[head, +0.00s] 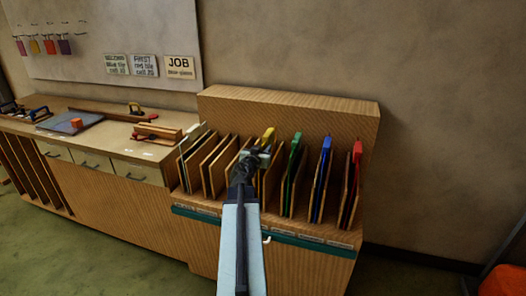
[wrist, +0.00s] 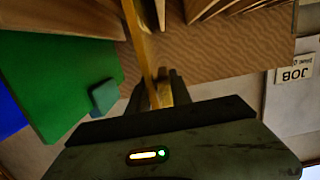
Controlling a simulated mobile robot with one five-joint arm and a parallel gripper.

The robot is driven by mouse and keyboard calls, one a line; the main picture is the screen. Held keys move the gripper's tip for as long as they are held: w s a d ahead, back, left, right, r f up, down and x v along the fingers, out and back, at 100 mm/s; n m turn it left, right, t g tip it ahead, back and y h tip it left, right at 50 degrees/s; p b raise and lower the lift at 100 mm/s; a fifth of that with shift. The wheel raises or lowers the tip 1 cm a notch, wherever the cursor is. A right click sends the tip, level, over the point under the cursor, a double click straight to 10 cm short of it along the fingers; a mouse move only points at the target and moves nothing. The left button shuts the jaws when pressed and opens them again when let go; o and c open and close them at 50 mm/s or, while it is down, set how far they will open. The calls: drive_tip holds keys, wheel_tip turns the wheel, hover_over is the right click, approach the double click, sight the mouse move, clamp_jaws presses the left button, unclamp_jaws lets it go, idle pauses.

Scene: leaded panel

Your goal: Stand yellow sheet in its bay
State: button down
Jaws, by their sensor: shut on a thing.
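The yellow sheet (head: 268,135) is in the wooden rack (head: 290,102), upright among the dividers, left of the green sheet (head: 295,143). My gripper (head: 256,158) is shut on it near its top. In the wrist view the yellow sheet (wrist: 140,35) shows edge-on, running from between my gripper's fingers (wrist: 161,92) toward the rack. My arm and gripper hide its lower part in the head view, so I cannot tell whether it rests on the bay floor. The green sheet also shows in the wrist view (wrist: 60,80), beside my gripper.
The blue sheet (head: 325,150) and red sheet (head: 357,153) stand in bays further right. Wooden dividers (head: 215,168) are close on both sides. A pale sheet (head: 192,140) stands at the rack's left end. A workbench (head: 95,135) with tools adjoins the left side.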

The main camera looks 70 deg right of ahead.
drive_tip(key=shift+s+f, duration=0.1)
drive_tip(key=shift+f, duration=0.15)
drive_tip(key=c, duration=1.1)
unclamp_jaws()
